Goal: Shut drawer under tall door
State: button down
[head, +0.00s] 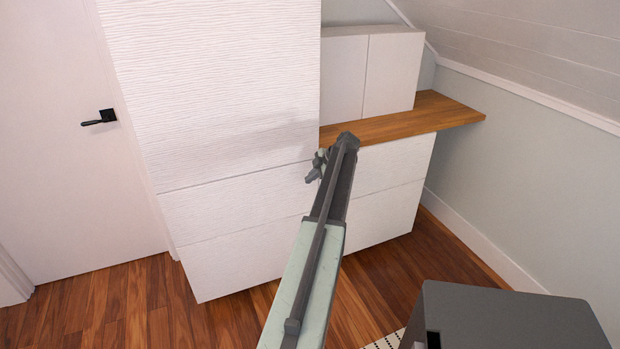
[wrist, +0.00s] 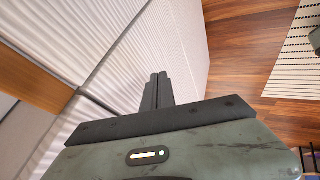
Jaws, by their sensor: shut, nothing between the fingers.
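The tall door (head: 215,80) is a white rippled panel on the left part of the cabinet in the head view. Under it are an upper drawer front (head: 230,203) and a lower drawer front (head: 240,262), both white. No wide gap shows around them, but I cannot tell whether either stands slightly out. My gripper (head: 314,168) is near the upper drawer's right end, partly hidden by my arm. In the wrist view my gripper (wrist: 158,78) has its dark fingers together and empty, in front of white rippled panels (wrist: 125,65). Contact is unclear.
To the right are more white fronts (head: 400,165) under a wooden top (head: 430,112), with small wall doors (head: 385,70) above. A white room door (head: 60,150) is at left. Wooden floor (head: 130,310) lies in front, with a striped rug (wrist: 297,55) at right.

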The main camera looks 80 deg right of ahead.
jog(key=s+a+f+p+v, duration=0.1)
jog(key=p+v, duration=0.7)
jog(key=v, duration=0.3)
jog(key=shift+a, duration=0.3)
jog(key=shift+r, duration=0.15)
